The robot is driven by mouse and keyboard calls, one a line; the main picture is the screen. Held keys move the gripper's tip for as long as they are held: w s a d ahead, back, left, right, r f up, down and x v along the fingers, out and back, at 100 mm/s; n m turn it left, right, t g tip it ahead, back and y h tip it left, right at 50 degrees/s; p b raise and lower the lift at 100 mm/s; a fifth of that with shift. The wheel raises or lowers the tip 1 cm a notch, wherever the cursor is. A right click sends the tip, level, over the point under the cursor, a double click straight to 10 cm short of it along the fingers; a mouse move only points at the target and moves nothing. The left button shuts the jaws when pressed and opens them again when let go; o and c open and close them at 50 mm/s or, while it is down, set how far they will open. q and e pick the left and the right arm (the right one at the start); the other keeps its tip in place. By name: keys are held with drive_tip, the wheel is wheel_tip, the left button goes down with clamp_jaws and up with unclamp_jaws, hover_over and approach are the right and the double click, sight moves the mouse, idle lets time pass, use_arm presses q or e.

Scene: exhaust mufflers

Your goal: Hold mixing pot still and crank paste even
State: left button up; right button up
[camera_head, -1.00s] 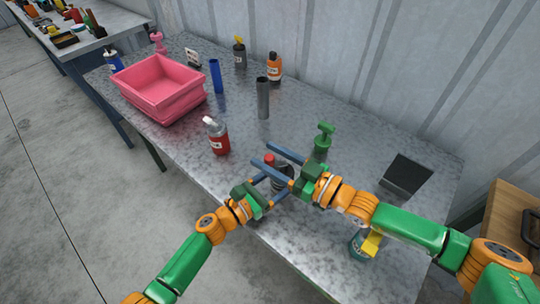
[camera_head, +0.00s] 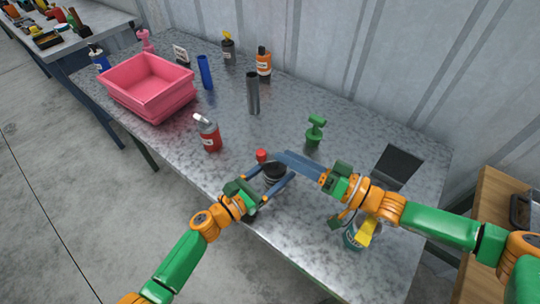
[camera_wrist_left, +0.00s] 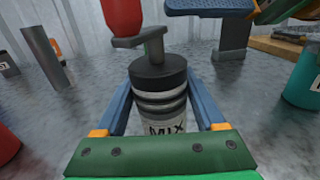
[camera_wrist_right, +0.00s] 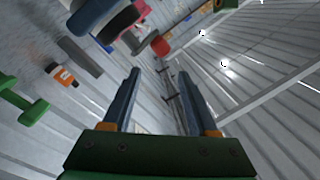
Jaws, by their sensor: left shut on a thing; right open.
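The mixing pot (camera_head: 275,174) stands near the table's front edge, upright. In the left wrist view the pot (camera_wrist_left: 160,98) has a dark lid, pale bands and a MIX label. Its crank (camera_wrist_left: 140,41) rises from the lid and ends in a red knob (camera_wrist_left: 122,15), which also shows in the head view (camera_head: 262,155). My left gripper (camera_head: 275,177) is shut on the pot, one finger on each side. My right gripper (camera_head: 283,158) is open and empty beside the knob. In the right wrist view the knob (camera_wrist_right: 160,45) is beyond its fingertips (camera_wrist_right: 150,72).
A red bottle (camera_head: 208,133) stands left of the pot, a grey tube (camera_head: 253,93) behind it. A green pump-shaped object (camera_head: 315,130), a dark panel (camera_head: 397,165) and a teal container (camera_head: 352,238) are near my right arm. A pink bin (camera_head: 148,88) is at the far left.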

sight(261, 152)
drive_tip(key=w+d+r+m+g+y, duration=0.1)
drive_tip(key=w+d+r+m, duration=0.15)
drive_tip(key=m, duration=1.55)
wheel_tip(261, 152, down, 4)
drive_tip(key=s+d+m+g, duration=0.2)
drive_tip(key=s+m+g, duration=0.15)
drive_tip(key=m, duration=0.35)
drive_tip(key=shift+g+y, duration=0.3)
drive_tip(key=shift+g, duration=0.05)
drive_tip(key=x, duration=1.1)
drive_tip(key=shift+w+a+r, duration=0.1)
drive_tip(key=shift+w+a, duration=0.15)
drive_tip(key=shift+w, duration=0.15)
clamp_jaws()
